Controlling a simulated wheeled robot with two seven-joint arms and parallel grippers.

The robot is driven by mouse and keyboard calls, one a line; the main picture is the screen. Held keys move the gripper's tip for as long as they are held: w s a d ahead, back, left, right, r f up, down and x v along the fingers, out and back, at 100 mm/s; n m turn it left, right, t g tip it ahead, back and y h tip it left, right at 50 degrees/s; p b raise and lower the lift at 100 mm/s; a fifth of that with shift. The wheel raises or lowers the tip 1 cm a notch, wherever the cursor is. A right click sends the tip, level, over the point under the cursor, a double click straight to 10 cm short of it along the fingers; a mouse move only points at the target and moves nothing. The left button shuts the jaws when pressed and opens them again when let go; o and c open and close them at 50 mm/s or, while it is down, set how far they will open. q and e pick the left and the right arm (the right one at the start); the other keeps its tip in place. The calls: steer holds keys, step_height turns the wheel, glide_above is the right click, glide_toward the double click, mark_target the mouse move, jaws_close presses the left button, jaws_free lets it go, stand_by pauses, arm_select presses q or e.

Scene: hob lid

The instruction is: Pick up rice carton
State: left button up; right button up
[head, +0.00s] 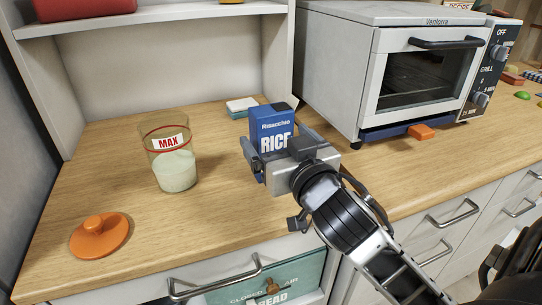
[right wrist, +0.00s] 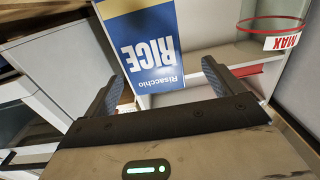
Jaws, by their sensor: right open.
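The rice carton (head: 271,125) is blue and white and stands upright on the wooden counter, left of the oven. My right gripper (head: 279,145) is open at the carton's near side, its body hiding the lower part. In the right wrist view, the carton (right wrist: 150,42) shows upside down, beyond and between the two spread fingers (right wrist: 163,84). I cannot tell whether either finger touches it. My left gripper is not in view.
A clear container (head: 174,170) with a red MAX line and pale contents stands left of the carton. An orange knobbed lid (head: 100,234) lies at the front left. A toaster oven (head: 420,70) stands at the right. A small white-and-teal block (head: 242,106) lies behind the carton.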

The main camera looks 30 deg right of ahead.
mark_target(277, 132)
steer(key=shift+w+d+f+b, duration=0.2)
steer(key=shift+w+b, duration=0.25)
steer(key=shift+b, duration=0.5)
steer(key=shift+w+d+f+b, duration=0.15)
steer(key=shift+w+b, duration=0.25)
steer(key=shift+b, duration=0.55)
steer(key=w, duration=0.1)
steer(key=p, duration=0.1)
steer(key=w+d, duration=0.1)
steer(key=shift+w+r, duration=0.3)
steer(key=shift+r, duration=0.05)
steer(key=shift+w+f, duration=0.1)
steer(key=shift+w, duration=0.3)
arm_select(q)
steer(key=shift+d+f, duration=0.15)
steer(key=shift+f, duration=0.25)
arm_select(e)
steer(key=c, duration=1.4)
